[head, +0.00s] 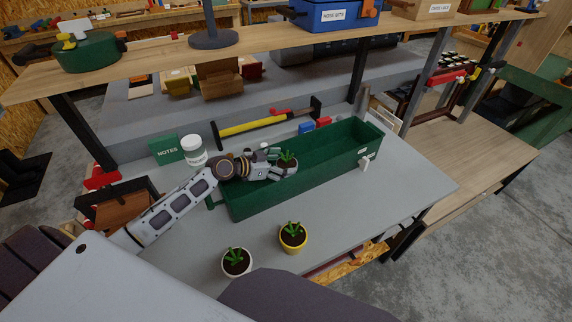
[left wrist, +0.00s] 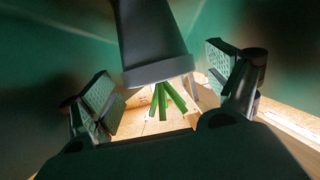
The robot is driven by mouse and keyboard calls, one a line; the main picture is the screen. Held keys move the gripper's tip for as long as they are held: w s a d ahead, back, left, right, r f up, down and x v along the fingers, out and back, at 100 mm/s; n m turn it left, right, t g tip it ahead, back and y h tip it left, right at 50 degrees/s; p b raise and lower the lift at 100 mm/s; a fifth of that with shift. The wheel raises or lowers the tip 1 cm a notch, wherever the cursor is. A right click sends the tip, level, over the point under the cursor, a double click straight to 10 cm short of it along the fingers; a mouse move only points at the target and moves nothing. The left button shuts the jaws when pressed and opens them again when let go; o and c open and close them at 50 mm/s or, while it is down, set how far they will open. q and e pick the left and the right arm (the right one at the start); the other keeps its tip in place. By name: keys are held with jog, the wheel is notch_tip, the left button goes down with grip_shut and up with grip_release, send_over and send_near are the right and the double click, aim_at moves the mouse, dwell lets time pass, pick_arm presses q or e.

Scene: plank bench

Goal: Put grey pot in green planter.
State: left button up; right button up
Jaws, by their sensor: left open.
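The green planter (head: 315,187) is a long open box on the grey bench top. The grey pot (head: 288,168), with a green plant in dark soil, is inside the planter's left half, within its walls. In the left wrist view the grey pot (left wrist: 158,70) looks upside down, its plant pointing down the picture. My left gripper (head: 277,163) reaches into the planter from the left. Its fingers (left wrist: 165,90) are spread on either side of the pot, with gaps visible. Whether the pot's base touches the planter floor is hidden. My right gripper is not in view.
A white pot (head: 237,262) and a yellow pot (head: 293,237), both with plants, stand in front of the planter. A white jar (head: 193,150) and green notes box (head: 166,150) are behind my left arm. A yellow-handled tool (head: 258,123) lies behind the planter.

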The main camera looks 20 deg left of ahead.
pick_arm(q)
jog(key=shift+b+v, duration=0.3)
jog(key=shift+v, duration=2.55)
